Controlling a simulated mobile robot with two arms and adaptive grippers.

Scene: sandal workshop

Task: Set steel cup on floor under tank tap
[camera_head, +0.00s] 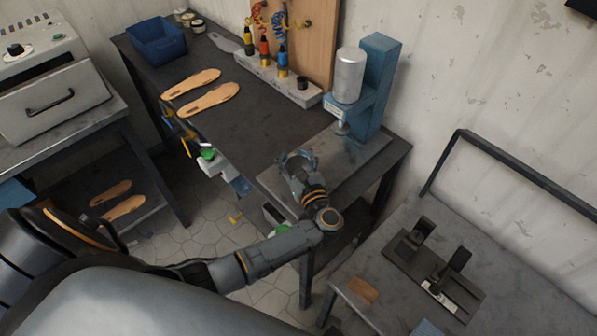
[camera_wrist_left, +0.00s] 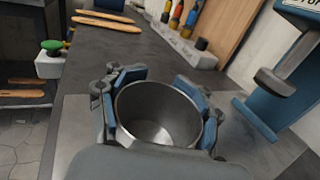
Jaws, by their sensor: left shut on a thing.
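The steel cup (camera_wrist_left: 158,118) is between the blue-padded fingers of my left gripper (camera_wrist_left: 160,95) in the left wrist view. I look down into its open, empty mouth. The left gripper is shut on it, over the grey plate at the front of the dark workbench. In the head view the left gripper (camera_head: 298,160) is by the bench's front edge, left of the blue press; the cup is hard to make out there. No tank tap can be made out for certain. My right gripper is not in view.
The blue press (camera_head: 374,85) with a steel cylinder (camera_head: 348,75) stands right of the gripper. Sandal soles (camera_head: 211,98), a blue bin (camera_head: 156,40) and a tool rack (camera_head: 278,80) are on the bench. A green-button box (camera_head: 213,164) hangs at its front edge. Tiled floor (camera_head: 206,236) shows below.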

